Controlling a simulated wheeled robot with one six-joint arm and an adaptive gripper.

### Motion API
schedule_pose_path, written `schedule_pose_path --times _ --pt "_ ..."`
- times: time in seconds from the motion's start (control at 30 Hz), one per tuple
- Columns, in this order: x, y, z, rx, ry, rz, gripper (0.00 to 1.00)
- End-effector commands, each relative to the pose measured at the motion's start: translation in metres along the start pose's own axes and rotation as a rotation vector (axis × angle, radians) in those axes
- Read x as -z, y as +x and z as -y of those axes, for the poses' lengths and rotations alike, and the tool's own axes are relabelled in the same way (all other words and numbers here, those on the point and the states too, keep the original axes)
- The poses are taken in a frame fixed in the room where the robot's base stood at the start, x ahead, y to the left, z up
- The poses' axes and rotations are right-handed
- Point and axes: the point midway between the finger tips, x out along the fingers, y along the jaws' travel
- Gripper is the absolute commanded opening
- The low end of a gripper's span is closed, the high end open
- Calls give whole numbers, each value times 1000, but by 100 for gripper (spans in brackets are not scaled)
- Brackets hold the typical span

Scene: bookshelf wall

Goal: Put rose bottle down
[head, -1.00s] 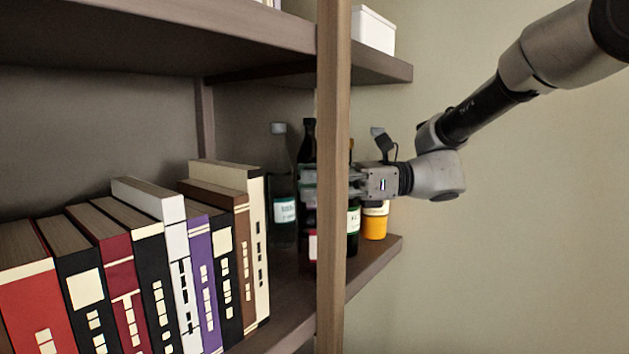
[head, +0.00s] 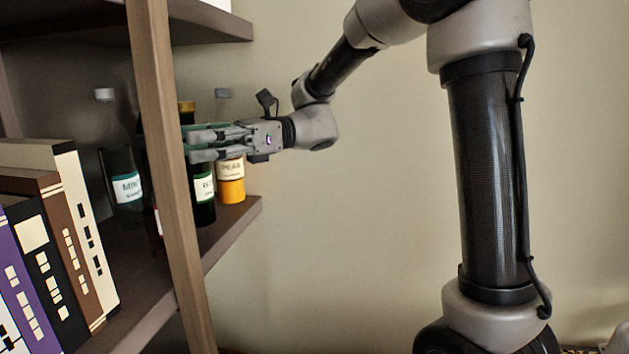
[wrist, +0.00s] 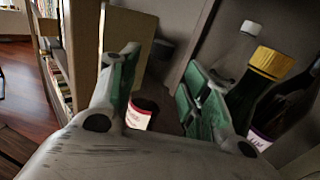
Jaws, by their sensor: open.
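A dark bottle with a white-and-red label, which I take for the rose bottle, shows in the wrist view (wrist: 142,112) between my gripper's fingers. The fingers hide much of it. In the head view the shelf post hides most of it, leaving a sliver of label (head: 159,222). My gripper (head: 192,146) reaches in from the right, its fingertips behind the post. In the wrist view its two green-padded fingers stand apart. I cannot tell whether a pad touches the bottle.
A clear bottle with a mint label (head: 126,188) stands left of the post (head: 172,170). A yellow-capped dark bottle (head: 205,213) and an orange bottle (head: 231,190) stand close on the right. Several books (head: 70,240) fill the left. Free wall lies right of the shelf.

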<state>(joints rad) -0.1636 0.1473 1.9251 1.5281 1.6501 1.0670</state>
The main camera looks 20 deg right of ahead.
Motion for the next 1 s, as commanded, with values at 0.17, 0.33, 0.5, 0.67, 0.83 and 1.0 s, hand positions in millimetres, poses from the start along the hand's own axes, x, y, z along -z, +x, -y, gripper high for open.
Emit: schedule_pose_path --times 0.17,0.33,0.5,0.67,0.83,1.0 --pt "6 -5 -11 1 -37 -51 47" --pt "49 -48 -75 -28 -302 -393 47" --pt "114 -151 -159 -212 -734 -934 47" --pt "139 -247 -210 -511 -1054 -1346 47" --pt "138 -301 -235 -773 -1219 -1572 47" --pt "136 -314 -240 -855 -1254 -1624 47"
